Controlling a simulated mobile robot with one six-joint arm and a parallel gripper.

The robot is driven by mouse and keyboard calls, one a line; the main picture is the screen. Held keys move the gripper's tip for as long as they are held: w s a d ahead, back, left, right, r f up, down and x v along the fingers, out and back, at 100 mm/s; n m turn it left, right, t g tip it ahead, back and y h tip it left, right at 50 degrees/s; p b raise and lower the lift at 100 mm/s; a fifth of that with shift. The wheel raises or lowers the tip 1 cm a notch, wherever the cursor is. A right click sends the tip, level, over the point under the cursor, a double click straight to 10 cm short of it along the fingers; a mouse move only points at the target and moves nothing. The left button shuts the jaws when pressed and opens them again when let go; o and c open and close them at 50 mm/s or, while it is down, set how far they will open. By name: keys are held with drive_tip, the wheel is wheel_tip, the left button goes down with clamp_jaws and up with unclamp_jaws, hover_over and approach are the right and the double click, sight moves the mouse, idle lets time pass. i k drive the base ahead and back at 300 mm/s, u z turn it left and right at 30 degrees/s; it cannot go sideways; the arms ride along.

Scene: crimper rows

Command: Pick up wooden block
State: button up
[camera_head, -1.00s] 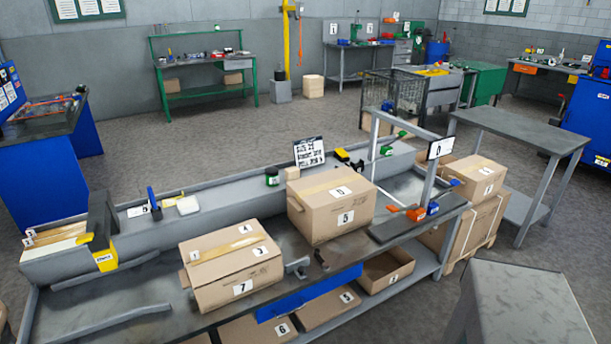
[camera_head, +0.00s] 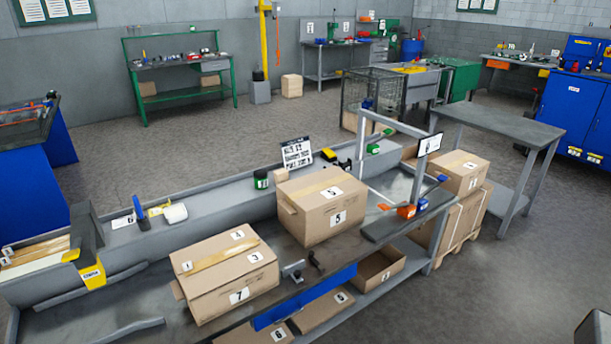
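I cannot surely pick out the wooden block. A small pale block-like thing (camera_head: 281,175) stands between the green jar and the carton marked 5; its material is too small to tell. A pale wood-coloured cube (camera_head: 291,85) sits on the floor by the back wall. Flat wood-coloured pieces (camera_head: 35,251) lie in the bay at the left end of the bench.
The long grey bench (camera_head: 235,228) carries a carton marked 7 (camera_head: 210,285), a carton marked 5 (camera_head: 323,213) and a green jar (camera_head: 261,180). A grey side table (camera_head: 500,125) stands at right. Open floor (camera_head: 230,145) lies behind the bench.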

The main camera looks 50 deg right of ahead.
sight(281, 176)
drive_tip(key=u, duration=0.95)
drive_tip(key=k, duration=0.1)
drive_tip(key=z, duration=2.5)
drive_tip(key=k, duration=0.95)
drive_tip(key=u, duration=0.15)
drive_tip(key=i, duration=0.7)
